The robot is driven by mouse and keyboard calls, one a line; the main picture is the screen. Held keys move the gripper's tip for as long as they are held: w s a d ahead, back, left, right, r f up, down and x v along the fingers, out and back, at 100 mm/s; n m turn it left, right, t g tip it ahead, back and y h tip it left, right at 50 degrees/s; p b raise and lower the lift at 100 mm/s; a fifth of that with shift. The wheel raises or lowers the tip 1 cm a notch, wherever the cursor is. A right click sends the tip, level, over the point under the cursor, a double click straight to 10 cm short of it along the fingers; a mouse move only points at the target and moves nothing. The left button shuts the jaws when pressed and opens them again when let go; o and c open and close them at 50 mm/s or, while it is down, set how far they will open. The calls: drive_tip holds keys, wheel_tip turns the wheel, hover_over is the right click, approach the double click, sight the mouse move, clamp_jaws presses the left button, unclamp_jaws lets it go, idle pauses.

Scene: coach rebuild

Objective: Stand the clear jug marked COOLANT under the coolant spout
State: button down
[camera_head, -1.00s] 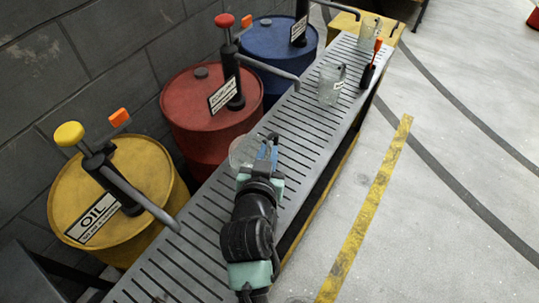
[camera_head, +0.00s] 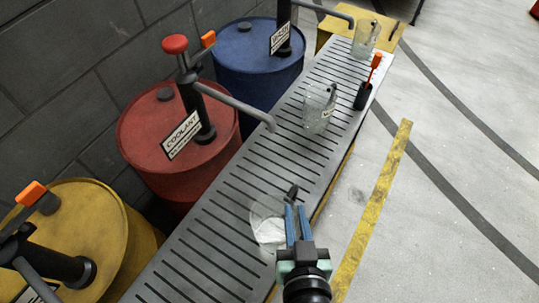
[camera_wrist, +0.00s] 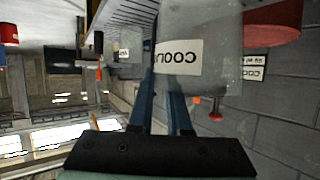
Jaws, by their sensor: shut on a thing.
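The clear jug marked COOLANT (camera_head: 268,228) is held at its dark handle by my gripper (camera_head: 294,212), whose blue fingers are shut on it. In the wrist view the jug (camera_wrist: 222,28) fills the top middle, its white label (camera_wrist: 178,57) partly cut by a finger. It looks upright over the slotted grating; I cannot tell whether it touches. The coolant spout (camera_head: 240,106) is a grey pipe from the red drum (camera_head: 143,137), which carries a COOLANT plate. Its tip hangs over the grating, farther away than the jug, with a clear gap between.
Another clear jug (camera_head: 318,108) stands on the grating (camera_head: 215,228) beyond the spout, beside a dark holder with an orange-topped tool (camera_head: 364,95). A third jug (camera_head: 365,37) is at the far end. Yellow (camera_head: 75,245) and blue (camera_head: 260,65) drums flank the red one. Open floor lies right.

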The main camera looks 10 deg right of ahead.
drive_tip(key=shift+w+d+r, duration=0.1)
drive_tip(key=shift+w+d, duration=0.2)
drive_tip(key=shift+w, duration=0.05)
drive_tip(key=w+r+x, duration=0.1)
drive_tip(key=r+x, duration=0.2)
drive_tip(key=x, duration=1.4)
drive_tip(key=shift+w, duration=0.25)
drive_tip(key=shift+d, duration=0.1)
drive_tip(key=shift+f, duration=0.15)
drive_tip(key=c, duration=0.9)
unclamp_jaws()
drive_tip(key=shift+o, duration=0.2)
